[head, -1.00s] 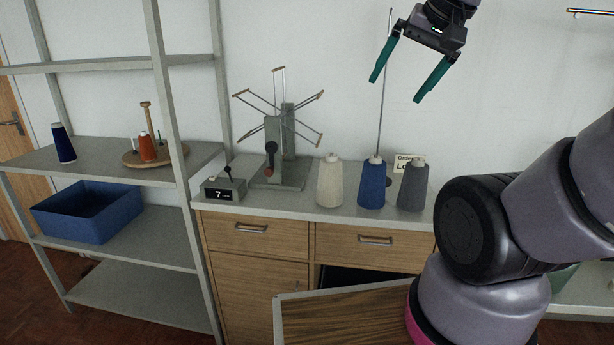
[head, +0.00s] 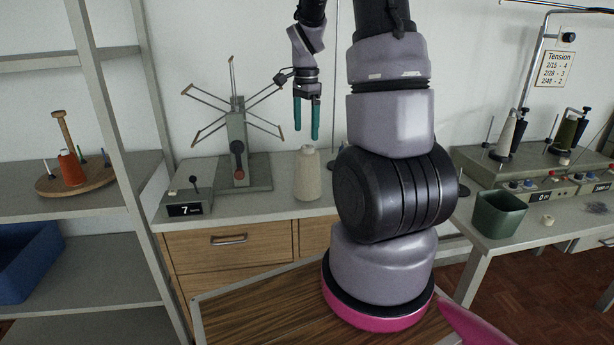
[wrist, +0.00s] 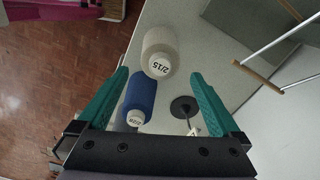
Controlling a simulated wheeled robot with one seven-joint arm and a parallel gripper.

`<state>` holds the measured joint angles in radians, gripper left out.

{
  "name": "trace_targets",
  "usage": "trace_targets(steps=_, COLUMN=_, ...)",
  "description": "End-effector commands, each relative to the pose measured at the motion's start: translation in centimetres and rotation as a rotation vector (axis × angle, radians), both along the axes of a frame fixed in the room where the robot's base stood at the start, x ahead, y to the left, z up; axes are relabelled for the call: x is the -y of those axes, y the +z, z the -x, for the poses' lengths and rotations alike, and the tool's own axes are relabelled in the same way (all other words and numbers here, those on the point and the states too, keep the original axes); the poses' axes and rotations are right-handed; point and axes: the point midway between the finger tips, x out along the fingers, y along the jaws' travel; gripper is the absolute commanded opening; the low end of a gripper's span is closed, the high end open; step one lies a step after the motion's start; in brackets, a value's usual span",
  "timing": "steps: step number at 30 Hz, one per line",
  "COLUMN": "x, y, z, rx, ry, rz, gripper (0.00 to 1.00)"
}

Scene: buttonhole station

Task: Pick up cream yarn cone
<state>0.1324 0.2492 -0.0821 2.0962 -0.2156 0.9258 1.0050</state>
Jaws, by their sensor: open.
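The cream yarn cone (head: 308,176) stands upright on the grey countertop. My gripper (head: 306,138) is open and empty, fingers pointing down, just above the top of the cone in the head view. In the wrist view the cream cone (wrist: 159,52) lies ahead of the open green fingertips (wrist: 160,78), its top labelled 2/15. No contact with it shows. The blue cone (wrist: 140,98) stands beside it, close to the left finger. In the head view my arm hides the blue and grey cones.
A yarn swift (head: 236,150) and a display box reading 7 (head: 188,200) stand left of the cone. A black round base (wrist: 184,107) with a rod is near the blue cone. A table with a green bin (head: 498,214) and machines is at the right.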

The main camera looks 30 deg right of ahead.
Motion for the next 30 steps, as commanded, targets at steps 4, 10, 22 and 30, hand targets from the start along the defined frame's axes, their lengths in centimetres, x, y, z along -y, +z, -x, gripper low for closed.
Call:
trace_targets(steps=4, x=0.1, y=-2.5, z=0.0, rx=-0.009, ry=-0.007, rz=0.000, gripper=1.00)
trace_targets(steps=10, x=0.1, y=-5.1, z=0.0, rx=-0.005, ry=-0.007, rz=-0.001, gripper=1.00)
trace_targets(steps=22, x=0.5, y=-9.7, z=-0.2, rx=-0.007, ry=-0.004, rz=0.000, gripper=1.00)
trace_targets(steps=30, x=0.5, y=-10.7, z=-0.3, rx=-0.003, ry=-0.005, rz=-0.001, gripper=1.00)
